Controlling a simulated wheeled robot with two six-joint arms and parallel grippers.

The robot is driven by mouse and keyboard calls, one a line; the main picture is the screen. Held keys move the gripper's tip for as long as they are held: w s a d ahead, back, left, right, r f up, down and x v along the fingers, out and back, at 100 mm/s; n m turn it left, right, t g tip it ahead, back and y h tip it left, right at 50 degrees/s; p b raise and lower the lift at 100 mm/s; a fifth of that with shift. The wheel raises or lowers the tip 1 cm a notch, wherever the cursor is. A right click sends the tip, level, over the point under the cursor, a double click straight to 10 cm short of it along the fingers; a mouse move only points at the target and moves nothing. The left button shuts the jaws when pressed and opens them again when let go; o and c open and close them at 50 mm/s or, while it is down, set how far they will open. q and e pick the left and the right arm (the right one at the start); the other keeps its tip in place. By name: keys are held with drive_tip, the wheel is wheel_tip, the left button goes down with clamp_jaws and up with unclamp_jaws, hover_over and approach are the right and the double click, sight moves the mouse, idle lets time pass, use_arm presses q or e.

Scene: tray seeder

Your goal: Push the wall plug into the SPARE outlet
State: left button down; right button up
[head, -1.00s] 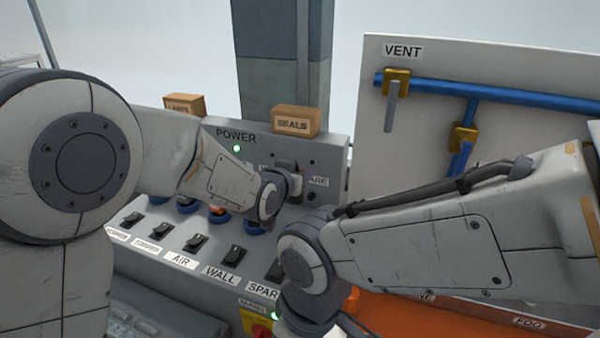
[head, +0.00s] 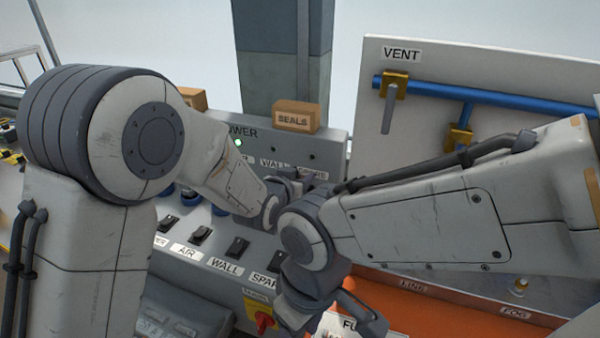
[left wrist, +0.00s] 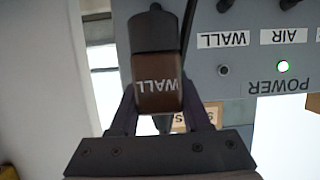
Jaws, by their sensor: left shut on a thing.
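The brown wall plug (left wrist: 159,95), printed WALL, is between the fingers of my left gripper (left wrist: 160,112) in the left wrist view. Its dark round end points up in that picture, toward the grey power panel (left wrist: 250,75). In the head view my left gripper (head: 300,184) is in front of the panel beside the SPARE label (head: 318,173), partly behind my right arm. The SPARE outlet is hidden, so I cannot tell whether the plug touches it. My right gripper (head: 345,322) hangs low at the bottom of the head view; its fingers are unclear.
A SEALS box (head: 295,117) sits on top of the panel. A sloped row of switches (head: 237,247) is below it. A red knob (head: 264,321) is at the bottom. A white VENT board (head: 420,110) with blue pipes stands at right, above an orange surface (head: 420,305).

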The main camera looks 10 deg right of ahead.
use_arm(q)
drive_tip(key=shift+f+b, duration=2.6)
drive_tip(key=shift+f, duration=1.7)
use_arm(e)
drive_tip(key=shift+f, duration=2.8)
use_arm(q)
drive_tip(key=shift+f+b, duration=0.3)
drive_tip(key=shift+b, duration=0.3)
use_arm(e)
drive_tip(key=shift+f, duration=0.6)
use_arm(q)
drive_tip(key=shift+s+f+b, duration=0.15)
drive_tip(key=shift+f+b, duration=0.5)
drive_tip(key=shift+b, duration=0.15)
use_arm(e)
drive_tip(key=shift+s+a+f, duration=0.1)
drive_tip(key=shift+f, duration=0.6)
use_arm(q)
drive_tip(key=shift+c, duration=1.4)
unclamp_jaws()
drive_tip(key=shift+f, duration=0.1)
use_arm(e)
drive_tip(key=shift+f, duration=0.1)
use_arm(q)
drive_tip(key=shift+s+a, duration=0.1)
